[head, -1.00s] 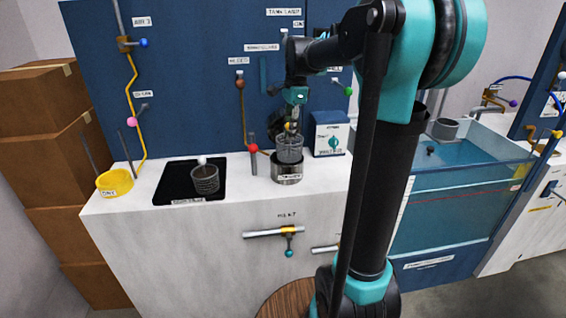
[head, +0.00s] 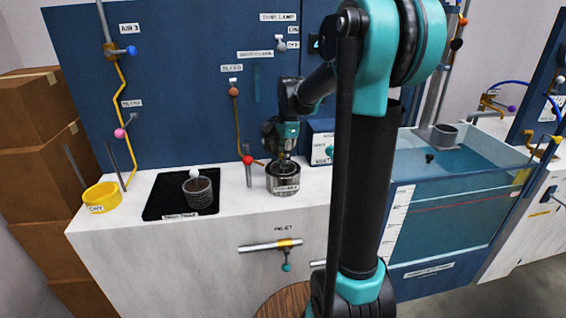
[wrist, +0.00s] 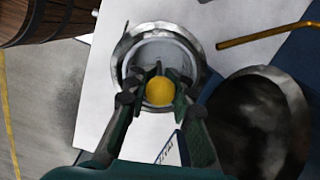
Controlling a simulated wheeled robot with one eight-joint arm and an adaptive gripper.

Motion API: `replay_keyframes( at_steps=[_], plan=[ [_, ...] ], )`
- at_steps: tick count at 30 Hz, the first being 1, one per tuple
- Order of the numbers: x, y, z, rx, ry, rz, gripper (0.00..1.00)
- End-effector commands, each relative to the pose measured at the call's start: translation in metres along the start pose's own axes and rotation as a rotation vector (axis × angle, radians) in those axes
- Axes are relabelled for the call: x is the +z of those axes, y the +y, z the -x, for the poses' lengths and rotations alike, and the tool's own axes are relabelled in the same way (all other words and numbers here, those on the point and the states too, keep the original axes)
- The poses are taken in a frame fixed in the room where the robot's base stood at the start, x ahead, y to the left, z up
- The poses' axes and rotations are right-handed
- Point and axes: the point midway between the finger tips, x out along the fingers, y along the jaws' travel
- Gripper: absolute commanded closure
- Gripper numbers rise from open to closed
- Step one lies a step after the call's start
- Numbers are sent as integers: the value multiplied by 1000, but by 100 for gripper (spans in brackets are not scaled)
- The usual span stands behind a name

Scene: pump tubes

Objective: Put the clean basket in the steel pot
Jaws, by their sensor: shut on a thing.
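The steel pot (head: 283,186) stands on the white counter, right of the black tray. Its round rim also shows in the wrist view (wrist: 121,52). The clean basket (wrist: 150,50) sits down inside the pot, its pale rim within the pot's rim; its lower part is hidden. My gripper (head: 284,160) is right over the pot, pointing down. In the wrist view its fingers (wrist: 160,85) are closed around the yellow knob (wrist: 160,93) of the basket. A second, darker basket (head: 197,194) with a white knob stands on the black tray.
The black tray (head: 157,204) and a yellow ring-shaped dish (head: 101,199) are to the left. A red-knobbed lever (head: 248,162) stands close left of the pot. A blue box (head: 321,143) is behind right. A water tank (head: 450,185) lies further right.

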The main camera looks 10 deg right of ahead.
Motion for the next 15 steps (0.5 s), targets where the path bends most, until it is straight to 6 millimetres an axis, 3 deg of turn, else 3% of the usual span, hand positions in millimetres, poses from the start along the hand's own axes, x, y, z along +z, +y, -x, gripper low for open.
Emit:
replay_keyframes(
  at_steps=[13,14,15],
  plan=[
    [-1,0,-7,0,0,0,100],
    [-1,0,-7,0,0,0,76],
    [-1,0,-7,0,0,0,71]
  ],
)
